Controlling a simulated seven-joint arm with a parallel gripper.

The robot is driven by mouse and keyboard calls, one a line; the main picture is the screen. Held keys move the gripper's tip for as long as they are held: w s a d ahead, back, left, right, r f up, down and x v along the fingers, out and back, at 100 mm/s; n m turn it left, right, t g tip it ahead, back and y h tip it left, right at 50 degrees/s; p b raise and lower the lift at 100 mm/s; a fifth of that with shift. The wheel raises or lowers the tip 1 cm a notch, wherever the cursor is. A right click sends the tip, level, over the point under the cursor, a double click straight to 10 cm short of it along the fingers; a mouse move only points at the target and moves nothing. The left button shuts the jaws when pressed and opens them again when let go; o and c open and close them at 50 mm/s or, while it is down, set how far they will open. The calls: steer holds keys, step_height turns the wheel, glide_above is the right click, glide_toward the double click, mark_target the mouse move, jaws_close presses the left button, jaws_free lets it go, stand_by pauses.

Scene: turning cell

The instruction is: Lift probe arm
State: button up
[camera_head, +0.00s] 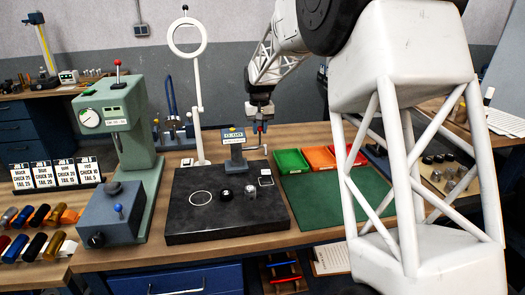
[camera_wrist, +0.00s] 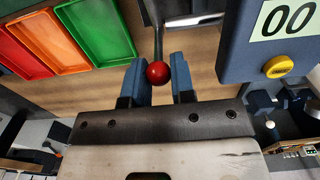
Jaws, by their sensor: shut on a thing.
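The digital gauge (camera_head: 235,138) stands at the back of the dark stone plate, with a lit display and a yellow button; part of it shows at the right of the wrist view (camera_wrist: 236,55). A thin dark lever (camera_wrist: 154,30), which looks like the probe arm, ends in a red ball knob (camera_wrist: 158,73). My gripper (camera_wrist: 158,82) is shut on the red knob, with one blue finger on either side of it. In the head view my gripper (camera_head: 262,125) is just right of the gauge display. The lever's far end is hard to make out.
The stone plate (camera_head: 205,228) holds a black round part (camera_head: 227,195) and a grey one (camera_head: 251,192). Green, orange and red trays (camera_head: 290,161) lie right of my gripper. A ring lamp on a post (camera_head: 197,100) and a green press (camera_head: 133,130) stand left.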

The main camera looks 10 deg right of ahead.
steer(key=shift+w, duration=0.15)
steer(key=shift+w+f, duration=0.1)
steer(key=shift+w, duration=0.55)
steer(key=o, duration=0.4)
steer(key=shift+c, duration=0.2)
step_height(320, 180, up, 9)
stand_by(1.4)
stand_by(0.4)
